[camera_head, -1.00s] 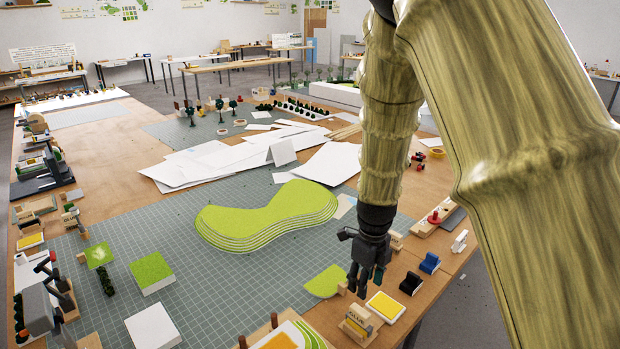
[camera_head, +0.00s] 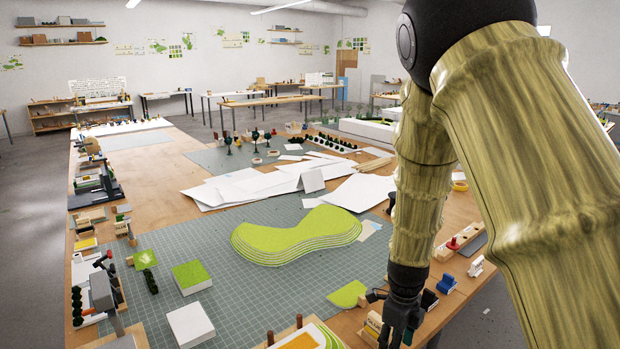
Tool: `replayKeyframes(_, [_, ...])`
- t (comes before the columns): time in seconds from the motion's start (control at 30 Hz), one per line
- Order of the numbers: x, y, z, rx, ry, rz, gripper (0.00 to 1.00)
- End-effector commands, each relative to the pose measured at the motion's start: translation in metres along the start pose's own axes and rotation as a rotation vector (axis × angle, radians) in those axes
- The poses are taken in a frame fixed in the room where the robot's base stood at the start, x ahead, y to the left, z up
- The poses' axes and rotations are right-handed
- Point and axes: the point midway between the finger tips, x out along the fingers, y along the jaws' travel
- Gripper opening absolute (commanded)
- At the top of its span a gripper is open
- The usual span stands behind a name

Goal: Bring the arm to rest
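My gripper (camera_head: 398,325) hangs at the end of my arm, pointing down over the right front part of the worktable (camera_head: 160,165). Its dark fingers are small and partly overlap the things on the table behind them. I see nothing held in it, but I cannot tell how far apart the fingers are. A green half-round piece (camera_head: 347,294) lies just left of the gripper. A small wooden block holder (camera_head: 371,326) stands close by its left side.
A layered green landscape model (camera_head: 297,236) lies on the grey cutting mat (camera_head: 240,305). White paper sheets (camera_head: 240,187) lie behind it. Green and white blocks (camera_head: 191,276) stand at the left. A blue clip (camera_head: 446,284) is near the right edge. Open floor (camera_head: 30,220) shows at the left.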

Motion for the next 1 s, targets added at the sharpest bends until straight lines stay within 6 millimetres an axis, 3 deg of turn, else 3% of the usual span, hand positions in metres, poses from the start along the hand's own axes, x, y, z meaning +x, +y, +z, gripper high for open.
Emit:
replayKeyframes(0.27, [0.048,0.011,-0.027,-0.218,0.030,-0.009,0.46])
replayKeyframes(0.47, [0.102,0.030,-0.059,-0.493,0.061,-0.008,0.46])
replayKeyframes(0.7, [0.173,0.068,-0.112,-0.941,0.088,0.003,0.46])
replayKeyframes(1.0, [0.238,0.130,-0.177,-1.502,0.077,0.029,0.46])
